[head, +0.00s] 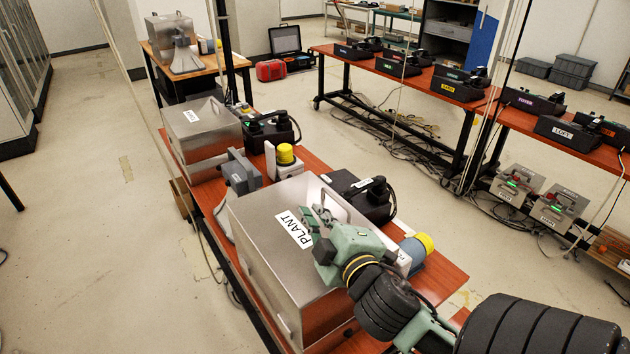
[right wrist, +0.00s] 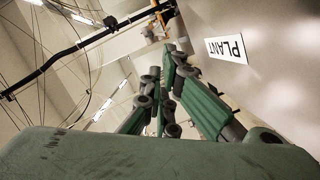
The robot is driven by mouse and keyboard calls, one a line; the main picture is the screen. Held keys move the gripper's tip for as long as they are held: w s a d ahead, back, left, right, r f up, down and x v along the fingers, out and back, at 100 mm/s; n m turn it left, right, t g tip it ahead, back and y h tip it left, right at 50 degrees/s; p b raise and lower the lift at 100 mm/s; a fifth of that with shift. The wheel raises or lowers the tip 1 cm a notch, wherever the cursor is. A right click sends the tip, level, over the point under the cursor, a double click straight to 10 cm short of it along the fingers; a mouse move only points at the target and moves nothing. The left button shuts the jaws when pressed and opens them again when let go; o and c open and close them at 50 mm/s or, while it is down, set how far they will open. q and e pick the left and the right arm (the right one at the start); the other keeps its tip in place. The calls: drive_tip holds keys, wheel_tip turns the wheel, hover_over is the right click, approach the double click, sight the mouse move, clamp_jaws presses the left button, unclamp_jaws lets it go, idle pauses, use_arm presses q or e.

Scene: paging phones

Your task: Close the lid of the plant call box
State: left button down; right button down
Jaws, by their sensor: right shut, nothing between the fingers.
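The plant call box (head: 262,262) is a brushed metal box on the red-brown bench in the head view. Its lid (head: 265,208) lies flat over the box and looks shut. A white PLANT label (head: 293,230) is on the lid, and it also shows in the right wrist view (right wrist: 226,48). My right gripper (head: 312,218) is shut and empty at the lid, beside the label. In the right wrist view its fingers (right wrist: 165,85) are together beside the lid surface. I cannot tell whether they touch it. My right arm hides the lid's near right part. My left gripper is not in view.
Another metal box (head: 195,128) stands farther back on the bench (head: 440,279). A black phone (head: 360,195) and a yellow-capped beacon (head: 416,246) stand close right of the plant box. Open floor (head: 110,230) lies to the left.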

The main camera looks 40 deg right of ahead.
drive_tip(key=b+x, duration=0.4)
drive_tip(key=b, duration=0.3)
drive_tip(key=shift+w+f, duration=0.25)
drive_tip(key=shift+w, duration=0.1)
drive_tip(key=w+d+p, duration=0.1)
drive_tip(key=w+d, duration=0.1)
drive_tip(key=w+d+f+p, duration=0.1)
drive_tip(key=w+d, duration=0.1)
drive_tip(key=shift+w+f+p, duration=0.15)
drive_tip(key=shift+f+p, duration=0.05)
drive_tip(key=shift+p, duration=0.1)
drive_tip(key=shift+d+f, duration=0.25)
drive_tip(key=shift+d, duration=0.25)
